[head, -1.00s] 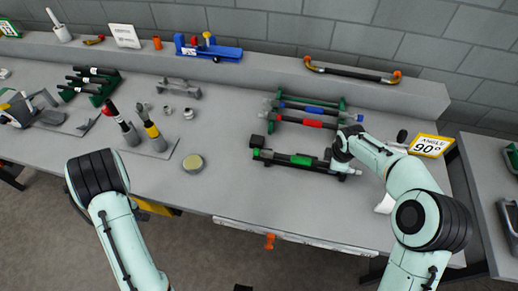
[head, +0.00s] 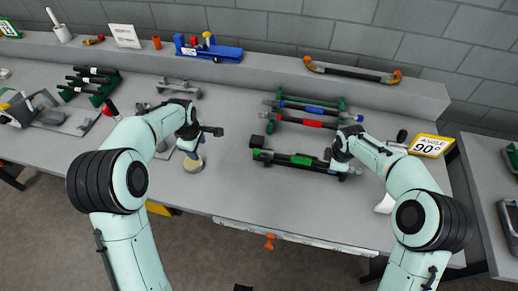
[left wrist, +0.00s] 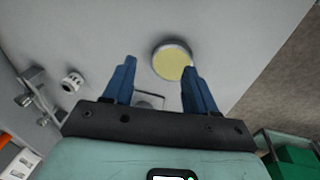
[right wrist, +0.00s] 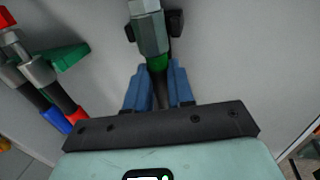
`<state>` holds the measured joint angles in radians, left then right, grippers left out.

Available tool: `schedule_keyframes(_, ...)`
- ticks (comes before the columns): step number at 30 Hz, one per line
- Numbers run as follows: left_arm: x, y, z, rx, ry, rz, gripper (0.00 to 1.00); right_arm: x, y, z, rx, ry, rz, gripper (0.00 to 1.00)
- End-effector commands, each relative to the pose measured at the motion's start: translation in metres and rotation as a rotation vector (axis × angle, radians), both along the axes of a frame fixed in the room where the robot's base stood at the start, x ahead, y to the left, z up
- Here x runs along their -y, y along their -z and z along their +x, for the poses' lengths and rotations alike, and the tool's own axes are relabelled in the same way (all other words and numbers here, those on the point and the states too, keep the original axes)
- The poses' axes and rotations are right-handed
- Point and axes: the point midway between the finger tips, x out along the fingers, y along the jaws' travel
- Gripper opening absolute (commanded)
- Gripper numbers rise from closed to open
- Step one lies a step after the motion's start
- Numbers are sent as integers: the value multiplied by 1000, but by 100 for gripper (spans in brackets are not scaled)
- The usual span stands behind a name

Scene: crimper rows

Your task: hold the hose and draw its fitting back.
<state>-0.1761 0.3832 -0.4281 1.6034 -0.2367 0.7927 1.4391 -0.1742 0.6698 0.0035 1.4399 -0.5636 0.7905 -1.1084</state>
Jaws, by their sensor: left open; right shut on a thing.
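The green-banded black hose (head: 302,160) lies low on the table at centre right, in front of the blue and red banded ones. My right gripper (head: 341,163) is at its right end. In the right wrist view its blue fingers (right wrist: 158,82) are shut on the dark hose, just below a green ring (right wrist: 158,63) and a grey hexagonal fitting (right wrist: 150,33). My left gripper (head: 212,131) is open and empty over the table, left of the hose and apart from it.
A round yellow-topped disc (left wrist: 171,62) lies beneath the left gripper. Hoses with red (head: 304,122) and blue (head: 314,109) bands rest behind the green one. A 90° sign (head: 431,146) stands at right. Table between the left gripper and the hose is clear.

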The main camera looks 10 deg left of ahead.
Motion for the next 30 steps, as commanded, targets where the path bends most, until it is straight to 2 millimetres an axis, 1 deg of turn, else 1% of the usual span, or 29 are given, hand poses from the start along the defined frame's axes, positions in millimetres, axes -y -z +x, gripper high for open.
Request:
schedule_keyframes(1,27,-7,8,12,11,-10,57,0,-1,1,3,2,1,0)
schedule_keyframes(2,41,-11,12,19,12,-14,57,0,-1,1,3,2,1,0)
schedule_keyframes(3,59,-17,16,30,12,-20,57,0,-1,1,3,2,1,0)
schedule_keyframes(5,85,-26,21,44,11,-28,57,0,-1,1,3,2,1,0)
schedule_keyframes(6,102,-31,24,55,10,-33,57,0,-1,1,3,2,1,0)
schedule_keyframes(9,138,-45,28,79,4,-46,57,0,-1,1,3,2,1,0)
schedule_keyframes(12,165,-56,29,101,-1,-56,57,0,-1,1,3,2,1,0)
schedule_keyframes(15,182,-63,29,115,-7,-63,57,0,-1,1,3,2,1,0)
schedule_keyframes(18,190,-65,29,121,-11,-67,57,0,-1,1,3,2,0,0)
schedule_keyframes(20,192,-63,30,122,-12,-67,57,0,-1,1,3,2,0,0)
schedule_keyframes(23,192,-56,32,120,-12,-67,57,0,-1,1,3,2,0,0)
schedule_keyframes(30,191,-23,42,119,-13,-66,57,0,-1,1,3,2,0,0)
